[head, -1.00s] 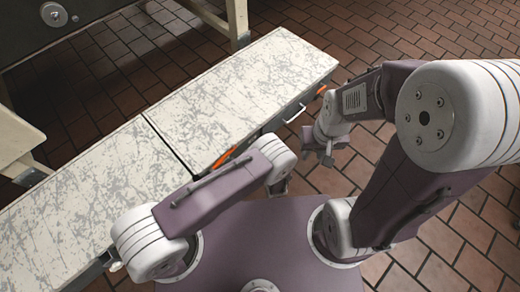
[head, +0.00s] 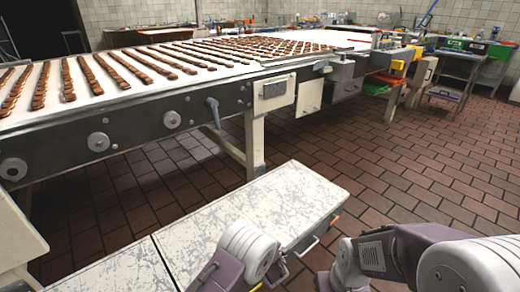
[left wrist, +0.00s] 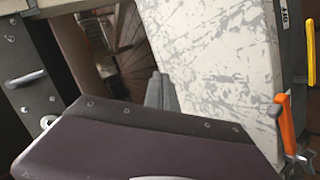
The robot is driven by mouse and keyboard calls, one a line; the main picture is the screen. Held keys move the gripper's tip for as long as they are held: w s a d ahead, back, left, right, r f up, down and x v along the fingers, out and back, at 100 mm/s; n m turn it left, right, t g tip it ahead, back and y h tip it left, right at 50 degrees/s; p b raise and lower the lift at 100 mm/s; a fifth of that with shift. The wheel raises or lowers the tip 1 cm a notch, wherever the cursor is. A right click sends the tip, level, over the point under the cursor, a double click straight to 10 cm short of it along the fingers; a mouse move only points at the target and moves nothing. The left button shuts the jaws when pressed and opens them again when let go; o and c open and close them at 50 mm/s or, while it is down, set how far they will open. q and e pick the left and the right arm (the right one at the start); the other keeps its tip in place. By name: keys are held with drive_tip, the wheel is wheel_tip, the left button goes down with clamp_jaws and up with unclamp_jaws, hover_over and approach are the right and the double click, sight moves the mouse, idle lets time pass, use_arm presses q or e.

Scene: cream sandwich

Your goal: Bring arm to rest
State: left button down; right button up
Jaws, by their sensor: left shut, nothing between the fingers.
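My left gripper shows in the left wrist view (left wrist: 160,90) as two dark grey fingers pressed together, with nothing between them. It is beside the edge of a scuffed white bench top (left wrist: 205,60). In the head view my left arm is folded low at the bottom, and its gripper is largely hidden behind the arm. My right arm comes in from the lower right, and the right gripper (head: 324,281) is partly cut off by the bottom edge. Its fingers are too unclear to tell open from shut.
An orange handle (left wrist: 285,120) and a yellow handle (left wrist: 311,50) show beside the bench. Tiled floor is open at right.

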use_arm(q)
drive_tip(key=s+a+r+n+g+y, duration=0.2)
drive_tip(key=s+a+r+n+g, duration=0.15)
drive_tip(key=a+r+n, duration=0.4)
drive_tip(key=s+a+r+n+g+y, duration=0.1)
drive_tip(key=s+a+r+n+g, duration=0.3)
drive_tip(key=a+n, duration=0.6)
drive_tip(key=s+a+r+n+g+h, duration=0.1)
drive_tip(key=s+a+n, duration=0.2)
drive_tip(key=s+n, duration=0.3)
drive_tip(key=s+a+r+n+g+h, duration=0.1)
drive_tip(key=s+a+r+n, duration=0.15)
drive_tip(key=s+n, duration=0.35)
drive_tip(key=s+d+f+n+g+h, duration=0.1)
drive_tip(key=s+d+n+h, duration=0.25)
drive_tip(key=n, duration=0.45)
drive_tip(key=s+d+f+n+h, duration=0.2)
drive_tip(key=s+d+n, duration=0.25)
drive_tip(key=n, duration=0.35)
wheel_tip(320, 180, up, 35)
drive_tip(key=d+n+p, duration=0.2)
drive_tip(key=n+p, duration=0.7)
drive_tip(key=p, duration=2.6)
drive_tip(key=shift+s+h+p, duration=0.2)
drive_tip(key=shift+h+p, duration=0.2)
drive_tip(key=shift+h, duration=0.05)
